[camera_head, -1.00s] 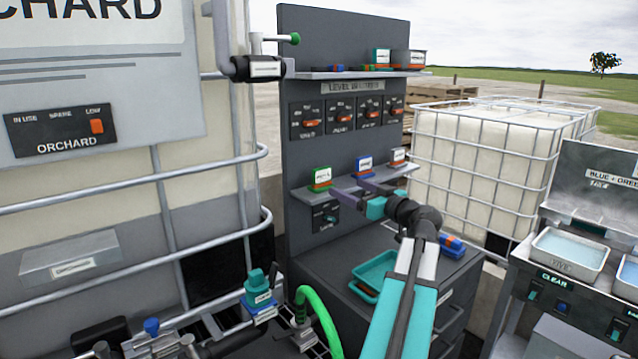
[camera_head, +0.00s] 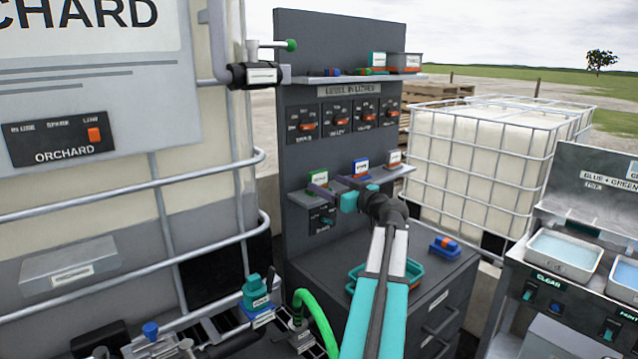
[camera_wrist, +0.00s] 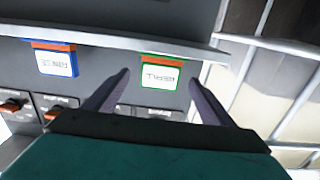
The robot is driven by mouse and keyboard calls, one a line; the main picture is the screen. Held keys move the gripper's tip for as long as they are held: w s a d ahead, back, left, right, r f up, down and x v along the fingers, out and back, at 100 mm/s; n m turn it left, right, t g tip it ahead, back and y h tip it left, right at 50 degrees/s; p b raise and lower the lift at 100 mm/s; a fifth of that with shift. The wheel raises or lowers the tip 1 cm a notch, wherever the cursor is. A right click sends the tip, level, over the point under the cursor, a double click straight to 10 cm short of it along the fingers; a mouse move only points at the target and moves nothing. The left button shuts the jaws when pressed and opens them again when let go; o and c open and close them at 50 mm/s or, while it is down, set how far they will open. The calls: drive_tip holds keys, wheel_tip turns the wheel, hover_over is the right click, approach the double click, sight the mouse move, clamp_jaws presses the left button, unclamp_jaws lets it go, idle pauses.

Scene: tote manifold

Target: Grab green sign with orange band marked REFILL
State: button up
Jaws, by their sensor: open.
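The green-framed white sign (camera_head: 317,177) with an orange band stands on the lower shelf of the grey panel, at its left end. In the wrist view the sign (camera_wrist: 160,74) appears upside down, its orange band at the top against the shelf edge; its lettering is too blurred to read surely. My gripper (camera_head: 326,185) is open and empty in front of the sign. In the wrist view my gripper's two fingers (camera_wrist: 159,88) point toward the sign, one to each side of it in the picture. I cannot tell the remaining distance; no contact shows.
A blue-framed sign (camera_head: 361,167) stands close to the right on the same shelf (camera_head: 378,181), and an orange-banded white one (camera_head: 394,158) beyond it. Several orange switches sit on the panel above. A teal tray (camera_head: 413,272) and a blue-orange item (camera_head: 445,246) lie on the cabinet below.

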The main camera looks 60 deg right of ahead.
sight(320, 179)
drive_tip(key=shift+w, duration=0.15)
drive_tip(key=shift+p+x, duration=1)
drive_tip(key=shift+x, duration=0.95)
drive_tip(key=shift+w+d, duration=0.25)
drive_tip(key=shift+w, duration=0.35)
drive_tip(key=c, duration=1.2)
drive_tip(key=shift+o, duration=0.2)
drive_tip(key=shift+r, duration=0.1)
drive_tip(key=shift+r+b, duration=0.55)
drive_tip(key=shift+r, duration=0.95)
drive_tip(key=a+r+b+v, duration=0.1)
drive_tip(key=b+v, duration=0.2)
drive_tip(key=v, duration=1.3)
drive_tip(key=shift+w+a+r+b, duration=0.2)
drive_tip(key=shift+r+b, duration=0.1)
drive_tip(key=shift+r, duration=0.1)
